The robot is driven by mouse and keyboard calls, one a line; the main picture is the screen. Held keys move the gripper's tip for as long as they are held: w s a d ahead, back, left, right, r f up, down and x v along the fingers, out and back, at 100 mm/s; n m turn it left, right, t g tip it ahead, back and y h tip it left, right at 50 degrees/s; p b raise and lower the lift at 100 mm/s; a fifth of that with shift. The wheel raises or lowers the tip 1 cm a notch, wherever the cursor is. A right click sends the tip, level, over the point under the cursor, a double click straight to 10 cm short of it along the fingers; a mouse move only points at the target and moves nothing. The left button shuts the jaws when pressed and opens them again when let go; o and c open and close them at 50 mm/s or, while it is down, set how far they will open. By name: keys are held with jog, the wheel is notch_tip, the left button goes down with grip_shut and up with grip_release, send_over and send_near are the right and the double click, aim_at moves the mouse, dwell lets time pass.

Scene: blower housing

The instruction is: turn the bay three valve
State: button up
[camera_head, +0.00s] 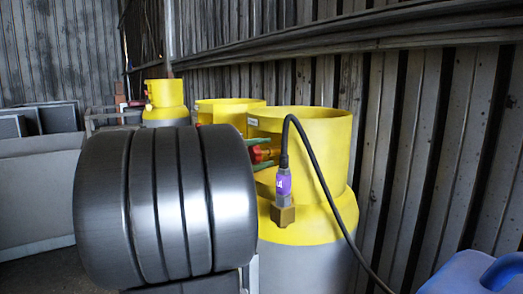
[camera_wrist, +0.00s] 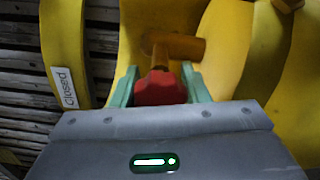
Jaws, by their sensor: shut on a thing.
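The red valve knob (camera_wrist: 160,88) sits on a brass stem inside the cut-out of a yellow collar, seen in the wrist view. My gripper (camera_wrist: 161,72) has its green fingers on either side of the knob, shut on it. In the head view the red knob (camera_head: 257,155) shows between the green fingers at the nearest yellow-topped cylinder (camera_head: 318,130), partly hidden by my arm. A sign (camera_wrist: 66,87) reading "Closed" is on the collar's left edge in the wrist view. I cannot read a bay number on this cylinder.
A black cable with a purple plug (camera_head: 284,185) on a brass block (camera_head: 283,214) runs down the nearest cylinder's front. Two more yellow-topped cylinders (camera_head: 228,106) (camera_head: 165,95) stand farther back. A corrugated wall (camera_head: 440,120) runs behind. A blue container (camera_head: 470,272) is at lower right.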

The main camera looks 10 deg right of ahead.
jog(key=shift+n+p, duration=0.7)
jog(key=shift+n, duration=0.8)
jog(key=o, duration=1)
jog(key=shift+c, duration=0.2)
jog(key=b+v, duration=0.1)
jog(key=v, duration=1.2)
jog(key=shift+a+b, duration=0.4)
